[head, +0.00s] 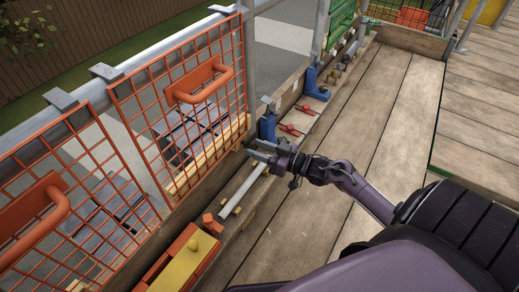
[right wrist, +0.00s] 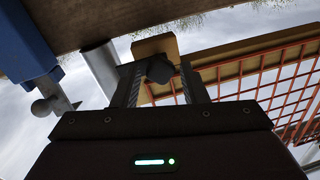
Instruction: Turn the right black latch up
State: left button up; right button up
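My right gripper (head: 256,149) is at the wooden toe board, by the lower right corner of the orange mesh panel. A small black latch (right wrist: 160,70) shows in the right wrist view, on a light wooden block (right wrist: 156,45). It sits between the two fingertips of my right gripper (right wrist: 158,86). The fingers are apart, with a gap visible on the latch's left side; whether the right finger touches it I cannot tell. In the head view the latch is too small and covered to make out. My left gripper is not in view.
A blue bracket (head: 267,127) stands just beyond the gripper, another blue bracket (head: 315,84) farther along. Two red clips (head: 290,129) lie between them. The plank deck (head: 385,110) is clear.

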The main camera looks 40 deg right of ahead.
jog(key=c, duration=0.7)
jog(key=shift+c, duration=0.2)
